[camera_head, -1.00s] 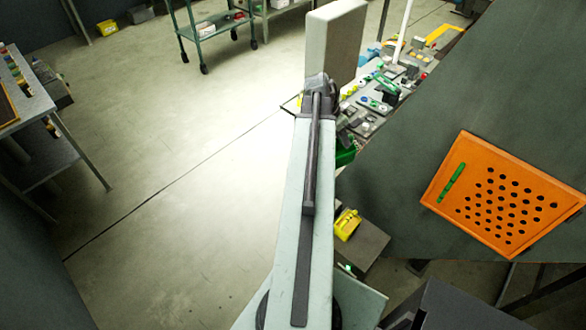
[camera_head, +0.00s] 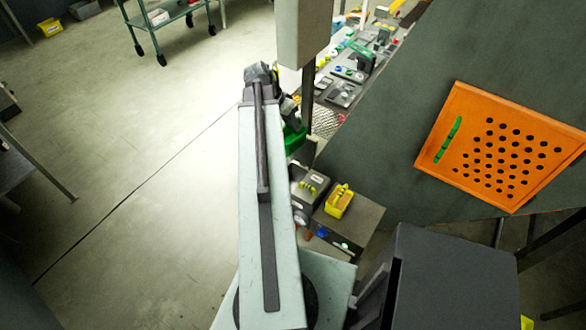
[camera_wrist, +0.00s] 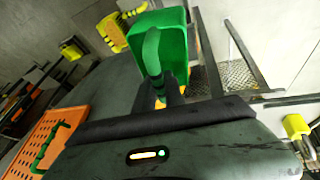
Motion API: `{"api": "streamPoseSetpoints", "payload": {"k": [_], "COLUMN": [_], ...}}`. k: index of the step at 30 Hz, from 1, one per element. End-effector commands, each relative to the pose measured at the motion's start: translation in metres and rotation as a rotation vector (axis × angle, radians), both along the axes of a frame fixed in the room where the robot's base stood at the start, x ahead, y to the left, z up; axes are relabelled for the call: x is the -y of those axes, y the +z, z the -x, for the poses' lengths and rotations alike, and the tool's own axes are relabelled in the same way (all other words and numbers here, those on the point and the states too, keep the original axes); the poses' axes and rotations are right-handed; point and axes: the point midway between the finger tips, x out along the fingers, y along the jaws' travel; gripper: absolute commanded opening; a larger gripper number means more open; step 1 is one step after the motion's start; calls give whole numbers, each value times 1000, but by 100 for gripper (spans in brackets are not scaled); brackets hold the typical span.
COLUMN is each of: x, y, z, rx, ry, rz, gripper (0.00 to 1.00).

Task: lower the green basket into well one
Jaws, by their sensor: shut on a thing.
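The green basket (camera_head: 293,138) hangs at the far end of my arm in the head view, partly hidden by the arm. In the wrist view the green basket (camera_wrist: 176,40) is large and close, with its curved green handle toward the camera. My gripper (camera_wrist: 170,92) is shut on the basket, apparently at the handle; the exact contact is dark. In the head view the basket is off the near table edge, above and left of a dark box. Well one cannot be told apart in these views.
A yellow basket (camera_head: 339,201) stands on a dark box (camera_head: 350,222) right of my arm. A second dark unit (camera_head: 308,184) is beside it. An orange perforated board (camera_head: 500,150) lies on the dark table. A cluttered bench stands behind; open floor is left.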

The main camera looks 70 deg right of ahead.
Motion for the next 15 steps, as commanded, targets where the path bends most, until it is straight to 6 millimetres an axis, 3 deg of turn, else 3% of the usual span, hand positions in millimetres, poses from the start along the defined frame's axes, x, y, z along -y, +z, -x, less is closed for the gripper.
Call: {"api": "streamPoseSetpoints", "payload": {"k": [1, 6, 10, 15], "x": [0, 3, 5, 6], "y": [-51, -125, -163, -183], "z": [1, 1, 1, 1], "rx": [0, -4, -7, -10], "ry": [18, 93, 136, 168], "rz": [1, 0, -1, 1], "gripper": [0, 0, 0, 0]}}
